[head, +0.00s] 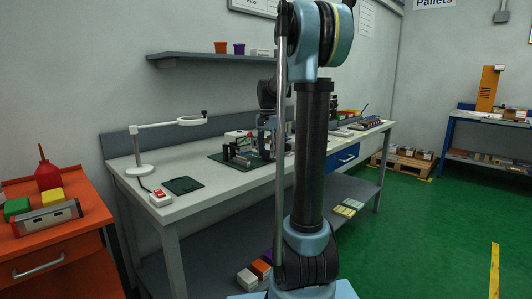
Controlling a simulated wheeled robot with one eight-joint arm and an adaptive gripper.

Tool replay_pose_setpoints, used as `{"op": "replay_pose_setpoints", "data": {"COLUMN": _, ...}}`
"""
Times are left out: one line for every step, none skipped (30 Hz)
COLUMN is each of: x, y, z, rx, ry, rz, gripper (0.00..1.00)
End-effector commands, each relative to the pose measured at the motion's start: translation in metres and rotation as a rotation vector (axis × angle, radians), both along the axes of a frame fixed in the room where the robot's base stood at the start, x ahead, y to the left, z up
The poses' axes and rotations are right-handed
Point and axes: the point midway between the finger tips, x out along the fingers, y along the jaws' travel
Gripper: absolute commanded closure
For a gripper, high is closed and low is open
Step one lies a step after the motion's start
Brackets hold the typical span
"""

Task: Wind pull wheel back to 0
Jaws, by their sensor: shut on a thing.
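The tape payoff (238,154) stands on a dark green mat (217,158) in the middle of the long workbench. It is small in the head view, with a pale top and grey parts. My gripper (265,146) is at its right side, partly hidden behind my own arm. It is shut on the pull wheel, though the fingers and the wheel are too small and dark to make out clearly. The wheel's scale and its reading cannot be read from here.
A white magnifier lamp (142,150), a dark pad (183,185) and a red-buttoned box (160,197) are on the bench's left. A shelf (205,57) hangs above. An orange cabinet (60,235) stands at left. Green floor (430,220) is open at right.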

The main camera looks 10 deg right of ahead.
Motion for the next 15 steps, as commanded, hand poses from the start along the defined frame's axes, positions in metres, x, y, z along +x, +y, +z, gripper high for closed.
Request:
{"op": "replay_pose_setpoints", "data": {"x": -0.0009, "y": -0.0004, "z": -0.0006, "rx": -0.001, "ry": 0.002, "rz": 0.043, "gripper": 0.83}}
{"op": "replay_pose_setpoints", "data": {"x": -0.0010, "y": -0.0003, "z": -0.0006, "rx": -0.001, "ry": 0.002, "rz": 0.072, "gripper": 0.83}}
{"op": "replay_pose_setpoints", "data": {"x": -0.0010, "y": -0.0003, "z": -0.0006, "rx": -0.001, "ry": 0.002, "rz": 0.109, "gripper": 0.83}}
{"op": "replay_pose_setpoints", "data": {"x": -0.0010, "y": -0.0003, "z": -0.0006, "rx": -0.001, "ry": 0.002, "rz": 0.138, "gripper": 0.83}}
{"op": "replay_pose_setpoints", "data": {"x": -0.0009, "y": -0.0004, "z": -0.0006, "rx": -0.001, "ry": 0.002, "rz": 0.167, "gripper": 0.83}}
{"op": "replay_pose_setpoints", "data": {"x": -0.0009, "y": -0.0004, "z": -0.0006, "rx": -0.001, "ry": 0.002, "rz": 0.204, "gripper": 0.83}}
{"op": "replay_pose_setpoints", "data": {"x": -0.0009, "y": -0.0004, "z": -0.0006, "rx": -0.001, "ry": 0.002, "rz": 0.233, "gripper": 0.83}}
{"op": "replay_pose_setpoints", "data": {"x": -0.0009, "y": -0.0004, "z": -0.0006, "rx": -0.001, "ry": 0.002, "rz": 0.262, "gripper": 0.83}}
{"op": "replay_pose_setpoints", "data": {"x": -0.0009, "y": -0.0004, "z": -0.0006, "rx": -0.001, "ry": 0.002, "rz": 0.299, "gripper": 0.83}}
{"op": "replay_pose_setpoints", "data": {"x": -0.0009, "y": -0.0003, "z": -0.0006, "rx": -0.001, "ry": 0.002, "rz": 0.328, "gripper": 0.83}}
{"op": "replay_pose_setpoints", "data": {"x": -0.0008, "y": -0.0003, "z": -0.0006, "rx": 0.000, "ry": 0.002, "rz": 0.357, "gripper": 0.83}}
{"op": "replay_pose_setpoints", "data": {"x": -0.0008, "y": -0.0003, "z": -0.0006, "rx": 0.000, "ry": 0.002, "rz": 0.394, "gripper": 0.83}}
{"op": "replay_pose_setpoints", "data": {"x": -0.0008, "y": -0.0003, "z": -0.0006, "rx": 0.000, "ry": 0.002, "rz": 0.423, "gripper": 0.83}}
{"op": "replay_pose_setpoints", "data": {"x": -0.0008, "y": -0.0003, "z": -0.0006, "rx": 0.000, "ry": 0.002, "rz": 0.452, "gripper": 0.83}}
{"op": "replay_pose_setpoints", "data": {"x": -0.0009, "y": -0.0003, "z": -0.0006, "rx": 0.000, "ry": 0.002, "rz": 0.489, "gripper": 0.83}}
